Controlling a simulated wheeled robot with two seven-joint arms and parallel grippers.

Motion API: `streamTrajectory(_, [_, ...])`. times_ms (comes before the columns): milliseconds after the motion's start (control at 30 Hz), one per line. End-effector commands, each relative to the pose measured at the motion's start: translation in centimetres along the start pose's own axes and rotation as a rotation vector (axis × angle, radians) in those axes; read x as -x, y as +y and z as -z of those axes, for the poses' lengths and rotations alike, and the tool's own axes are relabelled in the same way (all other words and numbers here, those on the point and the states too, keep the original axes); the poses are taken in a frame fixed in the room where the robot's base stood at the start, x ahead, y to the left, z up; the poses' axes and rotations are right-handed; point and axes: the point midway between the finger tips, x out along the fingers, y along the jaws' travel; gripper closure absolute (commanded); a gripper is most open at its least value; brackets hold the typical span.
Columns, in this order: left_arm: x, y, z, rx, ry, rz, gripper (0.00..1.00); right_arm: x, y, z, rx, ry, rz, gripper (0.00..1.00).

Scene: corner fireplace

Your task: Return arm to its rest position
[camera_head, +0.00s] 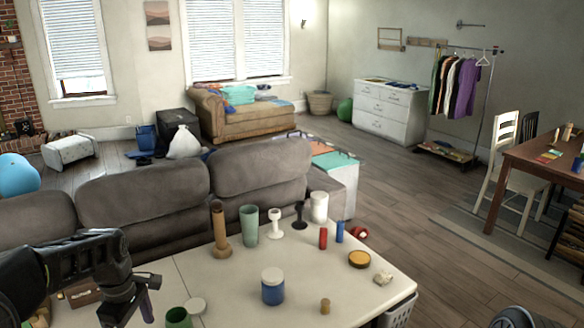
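My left arm comes in from the left edge, black and bent. Its gripper (128,304) hangs over the left part of the white table (345,263). A narrow purple thing (147,305) shows right beside the fingers; I cannot tell whether it is held or stands behind them. I cannot make out the gap between the fingers. At the bottom right edge a dark rounded part, likely of my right arm, shows; the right gripper is out of view.
A brown bottle-like piece (220,230) and a green tumbler (249,225) stand farther back. The grey sofa (145,190) borders the table. Open floor lies right.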

Motion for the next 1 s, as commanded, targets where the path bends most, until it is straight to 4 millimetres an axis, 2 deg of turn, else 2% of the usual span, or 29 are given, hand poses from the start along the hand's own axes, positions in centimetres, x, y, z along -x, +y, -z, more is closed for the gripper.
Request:
streamTrajectory(333, [-5.9, 0.8, -3.7, -0.169, -0.046, -0.021, 0.1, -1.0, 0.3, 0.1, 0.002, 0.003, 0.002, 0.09])
streamTrajectory(467, [-9.2, 0.9, -6.0, -0.265, -0.074, -0.035, 0.1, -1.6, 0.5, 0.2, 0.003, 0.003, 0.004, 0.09])
streamTrajectory(567, [-12.5, 0.7, -8.4, -0.357, -0.101, -0.05, 0.1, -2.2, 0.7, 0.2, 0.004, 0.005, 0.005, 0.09])
streamTrajectory(667, [-16.3, 0.2, -11.2, -0.466, -0.132, -0.071, 0.1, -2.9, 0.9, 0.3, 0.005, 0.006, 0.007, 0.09])
streamTrajectory(767, [-21.2, -1.2, -15.2, -0.606, -0.173, -0.102, 0.1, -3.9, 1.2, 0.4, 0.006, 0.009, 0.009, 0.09])
streamTrajectory(867, [-27.0, -4.0, -20.2, -0.779, -0.221, -0.144, 0.1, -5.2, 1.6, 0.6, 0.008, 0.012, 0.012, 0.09])
streamTrajectory(900, [-29.2, -5.5, -22.3, -0.854, -0.238, -0.166, 0.1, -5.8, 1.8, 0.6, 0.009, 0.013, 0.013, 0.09])
streamTrajectory(1000, [-33.8, -9.9, -26.8, -1.026, -0.266, -0.216, 0.1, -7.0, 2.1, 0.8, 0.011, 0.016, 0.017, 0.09])
